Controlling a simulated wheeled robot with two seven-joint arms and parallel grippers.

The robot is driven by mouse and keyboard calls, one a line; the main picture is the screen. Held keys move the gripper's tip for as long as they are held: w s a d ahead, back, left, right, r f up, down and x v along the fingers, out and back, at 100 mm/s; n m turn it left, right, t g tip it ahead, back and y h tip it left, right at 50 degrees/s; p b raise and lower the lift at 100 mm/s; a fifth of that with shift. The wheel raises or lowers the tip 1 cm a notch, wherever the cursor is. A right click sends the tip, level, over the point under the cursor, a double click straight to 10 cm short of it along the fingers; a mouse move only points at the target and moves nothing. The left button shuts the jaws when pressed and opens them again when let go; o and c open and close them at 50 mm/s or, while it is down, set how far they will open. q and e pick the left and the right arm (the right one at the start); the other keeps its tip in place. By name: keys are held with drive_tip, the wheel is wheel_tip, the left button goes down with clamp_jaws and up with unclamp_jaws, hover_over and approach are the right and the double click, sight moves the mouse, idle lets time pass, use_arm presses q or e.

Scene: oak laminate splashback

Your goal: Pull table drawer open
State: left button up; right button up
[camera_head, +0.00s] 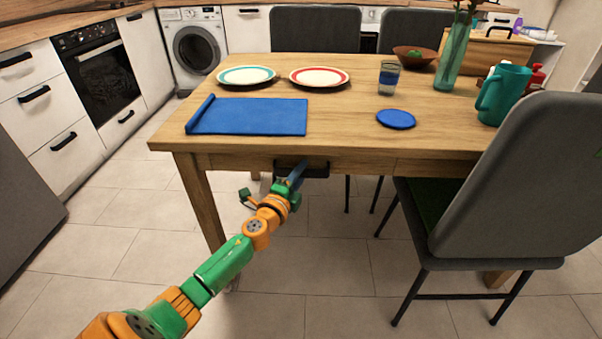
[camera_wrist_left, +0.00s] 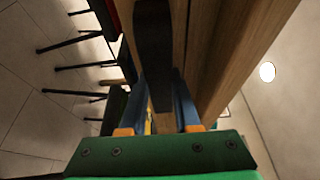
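The table drawer (camera_head: 355,164) is set in the wooden apron under the tabletop, and its front looks flush with the apron. Its dark handle (camera_head: 316,172) sits at the front. My left gripper (camera_head: 297,177) reaches up from below to the left part of this handle. In the left wrist view the dark handle (camera_wrist_left: 154,45) runs between the two blue fingers of my left gripper (camera_wrist_left: 159,88). The fingers stand partly apart and appear shut on the handle; their contact faces are hidden. My right gripper is not in view.
A grey chair (camera_head: 520,185) stands close at the right of the table (camera_head: 340,115). A table leg (camera_head: 200,200) is left of my arm. Plates, a blue mat (camera_head: 250,116), a glass and a teal pitcher (camera_head: 503,93) stand on top.

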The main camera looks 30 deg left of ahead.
use_arm(q)
clamp_jaws()
idle(0.5)
idle(0.6)
